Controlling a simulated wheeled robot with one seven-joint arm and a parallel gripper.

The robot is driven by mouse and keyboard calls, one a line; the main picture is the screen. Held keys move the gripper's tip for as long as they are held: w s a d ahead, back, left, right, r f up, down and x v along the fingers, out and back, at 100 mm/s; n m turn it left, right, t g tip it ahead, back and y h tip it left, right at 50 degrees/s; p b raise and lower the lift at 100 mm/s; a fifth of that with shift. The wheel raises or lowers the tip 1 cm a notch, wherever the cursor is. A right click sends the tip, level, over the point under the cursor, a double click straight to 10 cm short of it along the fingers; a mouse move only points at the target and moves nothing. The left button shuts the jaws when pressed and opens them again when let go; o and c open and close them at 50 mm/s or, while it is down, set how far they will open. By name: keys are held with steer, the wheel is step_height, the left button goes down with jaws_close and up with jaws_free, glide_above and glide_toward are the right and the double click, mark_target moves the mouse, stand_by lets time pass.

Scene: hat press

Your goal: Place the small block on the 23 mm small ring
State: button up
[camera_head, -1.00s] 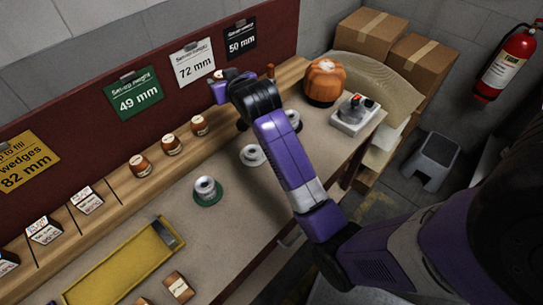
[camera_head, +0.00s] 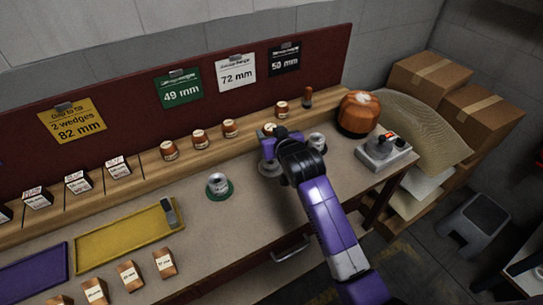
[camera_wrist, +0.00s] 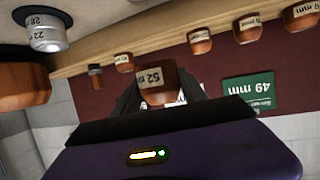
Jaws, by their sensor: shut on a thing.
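My gripper (camera_head: 274,133) is shut on a small brown wooden block (camera_wrist: 157,82). Its pale label looks like 52, upside down in the wrist view. In the head view the block (camera_head: 268,129) shows just beyond my gripper, above the bench. Small metal rings stand on the bench: one on a green base (camera_head: 218,186), one on a pale base (camera_head: 268,168) partly behind my gripper, and one on a dark base (camera_head: 317,143) to its right. The wrist view shows one metal ring (camera_wrist: 46,33) with a label like 22 or 23; I cannot tell exactly.
Several similar blocks (camera_head: 199,140) stand on the back ledge, with a wooden-handled stamp (camera_head: 307,97). An orange-brown dome (camera_head: 358,113) and a grey control box (camera_head: 384,151) are at right. A yellow tray (camera_head: 125,238) and a purple tray (camera_head: 34,276) lie at left.

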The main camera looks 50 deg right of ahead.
mark_target(271, 162)
step_height(271, 162, down, 10)
steer(key=shift+f, duration=0.1)
stand_by(0.4)
steer(key=shift+f, duration=0.1)
steer(key=o, duration=1.4)
